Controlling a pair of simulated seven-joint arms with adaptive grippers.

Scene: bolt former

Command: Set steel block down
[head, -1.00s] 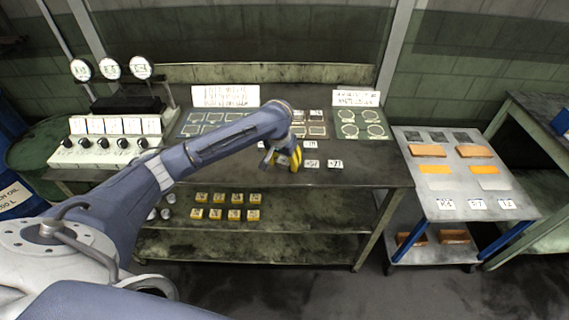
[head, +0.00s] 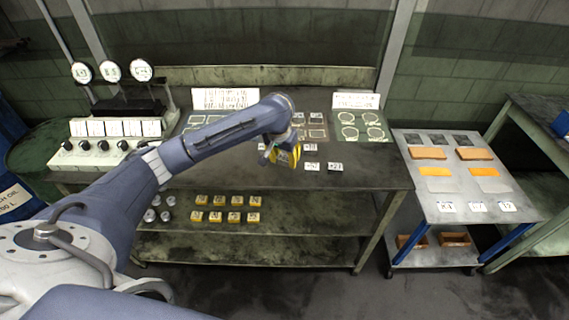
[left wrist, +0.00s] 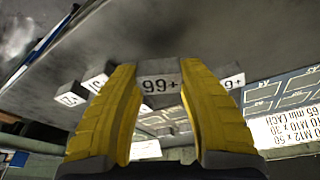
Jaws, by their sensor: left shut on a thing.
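My left gripper (head: 285,156) is over the dark workbench (head: 372,178), its yellow fingers pointing down. In the left wrist view the two yellow fingers of this gripper (left wrist: 158,82) are shut on a grey steel block (left wrist: 159,86) with a white label reading like "99+". In the head view the fingers largely hide the block, and I cannot tell whether it touches the bench. Other labelled blocks stand near it: one on the right (left wrist: 232,82) and two on the left (left wrist: 97,82) in the left wrist view. My right gripper is not in view.
Outlined panels (head: 362,127) and white sign cards (head: 225,98) are at the back of the bench. A knob box (head: 108,143) and dial gauges stand left. Yellow blocks (head: 228,216) sit on the lower shelf. A grey cart (head: 455,190) stands right. The bench's front right is clear.

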